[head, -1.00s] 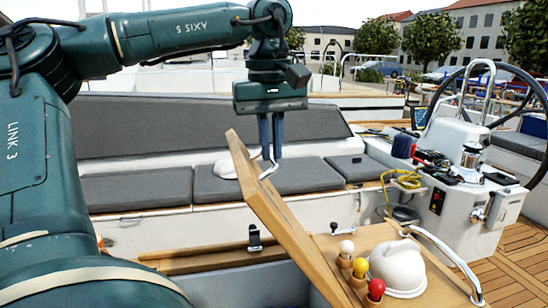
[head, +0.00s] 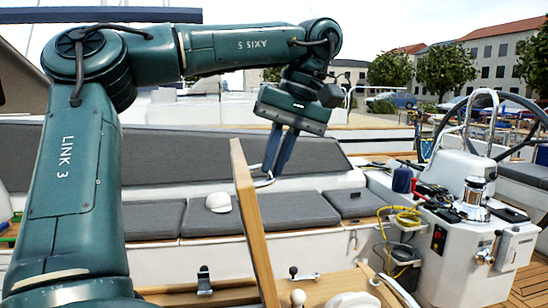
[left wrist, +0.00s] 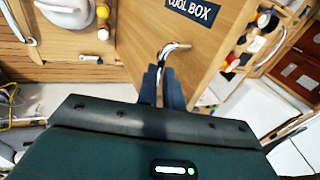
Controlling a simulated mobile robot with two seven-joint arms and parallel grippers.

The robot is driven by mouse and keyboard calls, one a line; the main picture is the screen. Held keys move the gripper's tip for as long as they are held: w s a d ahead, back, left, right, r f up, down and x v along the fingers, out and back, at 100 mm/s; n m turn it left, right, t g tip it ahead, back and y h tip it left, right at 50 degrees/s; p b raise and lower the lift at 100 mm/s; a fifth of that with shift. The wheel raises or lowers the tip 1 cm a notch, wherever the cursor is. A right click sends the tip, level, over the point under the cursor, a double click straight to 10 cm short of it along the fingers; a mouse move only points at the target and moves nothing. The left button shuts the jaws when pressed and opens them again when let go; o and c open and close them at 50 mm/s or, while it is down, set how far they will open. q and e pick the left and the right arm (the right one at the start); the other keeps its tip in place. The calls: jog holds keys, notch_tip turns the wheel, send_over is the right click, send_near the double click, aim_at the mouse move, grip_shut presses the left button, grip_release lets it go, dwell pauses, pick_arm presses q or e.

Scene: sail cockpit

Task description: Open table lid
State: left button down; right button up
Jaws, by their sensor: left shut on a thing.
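The wooden table lid (head: 248,215) stands steeply raised, seen nearly edge-on in the middle of the head view. My left gripper (head: 272,172) is on its right side, fingers pointing down, shut on the lid's metal handle (head: 263,182). In the left wrist view the handle (left wrist: 174,49) runs between the fingers (left wrist: 162,86), against a wooden panel (left wrist: 140,38). A dark "COOL BOX" label (left wrist: 193,10) shows at the top there. The lid's lower end runs out of the head view. My right gripper is not in view.
A helm pedestal (head: 465,230) with a large wheel (head: 490,95) stands at the right. Grey bench cushions (head: 285,210) carry a white cap (head: 219,200) behind the lid. A fixed table top (head: 335,288) with a white cap (head: 352,300) lies right of the lid.

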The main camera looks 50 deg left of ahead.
pick_arm(q)
jog(key=f, duration=0.2)
jog(key=shift+w+d+f, duration=0.25)
jog(key=shift+d+f, duration=0.1)
jog(key=shift+f, duration=0.05)
jog(key=c, duration=1.9)
grip_release()
jog(key=o, duration=0.3)
jog(key=shift+w+a+g, duration=0.1)
jog(key=shift+w+g, duration=0.2)
jog(key=shift+w, duration=0.25)
jog(key=shift+o, duration=0.5)
jog(key=shift+s+r, duration=0.2)
jog(key=shift+r, duration=0.1)
jog(key=shift+a, duration=0.1)
